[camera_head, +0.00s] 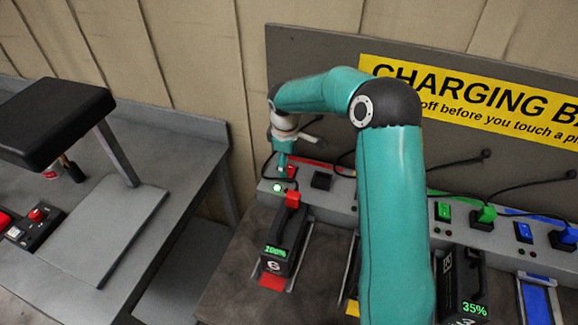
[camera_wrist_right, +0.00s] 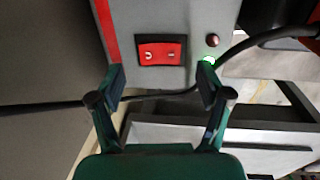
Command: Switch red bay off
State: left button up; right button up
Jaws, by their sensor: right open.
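The red rocker switch (camera_wrist_right: 161,52) of the red bay sits on the grey charger rail, marked with "O" and "I", in the right wrist view. It is partly hidden by my gripper in the head view (camera_head: 291,171). A lit green lamp (camera_head: 277,187) is beside it, also visible in the right wrist view (camera_wrist_right: 207,60). My right gripper (camera_wrist_right: 160,80) is open and empty, its fingertips just short of the switch and to either side of it. In the head view the right gripper (camera_head: 283,163) is at the rail. My left gripper is not in view.
A black battery (camera_head: 280,245) reading 100% with a red plug (camera_head: 292,199) stands in the red bay. Another battery (camera_head: 465,290) reads 35%. A green switch (camera_head: 443,211) and blue switch (camera_head: 523,232) lie right. A dark cable crosses behind my fingers. A grey bench (camera_head: 110,225) stands left.

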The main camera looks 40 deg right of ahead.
aim_at(289, 170)
jog(key=shift+w+d+f, duration=0.1)
jog(key=shift+f, duration=0.7)
jog(key=shift+w+d+f, duration=0.1)
jog(key=shift+f, duration=0.65)
jog(key=c, duration=1.2)
jog(key=shift+o, duration=0.2)
jog(key=shift+d+y, duration=0.2)
jog(key=shift+y, duration=0.2)
jog(key=shift+w+d+g+y, duration=0.1)
jog(key=shift+d+g+y, duration=0.05)
jog(key=shift+g+y, duration=0.65)
jog(key=o, duration=1.2)
jog(key=shift+c, duration=0.2)
